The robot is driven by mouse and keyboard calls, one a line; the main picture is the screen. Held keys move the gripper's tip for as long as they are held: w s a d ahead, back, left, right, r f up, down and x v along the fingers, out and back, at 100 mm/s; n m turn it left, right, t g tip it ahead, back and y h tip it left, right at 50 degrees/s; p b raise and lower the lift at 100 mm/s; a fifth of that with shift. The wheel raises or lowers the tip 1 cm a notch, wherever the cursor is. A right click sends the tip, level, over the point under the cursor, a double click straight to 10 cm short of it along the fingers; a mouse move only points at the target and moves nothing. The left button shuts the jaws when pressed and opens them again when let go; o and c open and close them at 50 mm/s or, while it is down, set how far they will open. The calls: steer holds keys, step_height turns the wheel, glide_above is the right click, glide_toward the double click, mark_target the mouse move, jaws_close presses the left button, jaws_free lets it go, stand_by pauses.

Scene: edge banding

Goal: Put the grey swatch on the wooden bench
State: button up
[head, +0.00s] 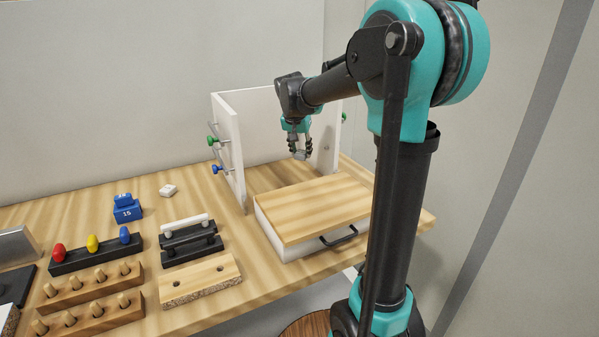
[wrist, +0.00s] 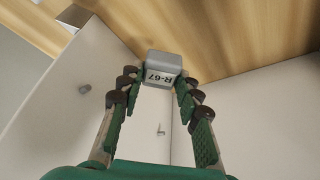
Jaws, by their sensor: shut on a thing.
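The grey swatch (wrist: 164,66) is a small block marked R-67, held between the fingertips of my gripper (wrist: 160,80) in the wrist view. In the head view my gripper (head: 300,150) hangs over the white panels' enclosed corner, with the swatch small and hard to make out at its tips. The wooden bench (head: 75,213) runs across the head view, and wood also shows beyond the swatch in the wrist view. I cannot tell the exact gap between swatch and wood.
White upright panels (head: 230,150) with coloured knobs flank my gripper. In front is a white drawer box with a wooden top (head: 315,207) and a black handle. Blue blocks (head: 126,210), a white piece (head: 168,190) and several peg racks (head: 92,287) stand left. Bare bench lies between them.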

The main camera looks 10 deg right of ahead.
mark_target(302, 178)
step_height(302, 178, down, 8)
steer(key=shift+f, duration=0.1)
stand_by(0.4)
steer(key=shift+f, duration=0.1)
steer(key=o, duration=0.9)
steer(key=shift+o, duration=0.2)
steer(key=v, duration=1.2)
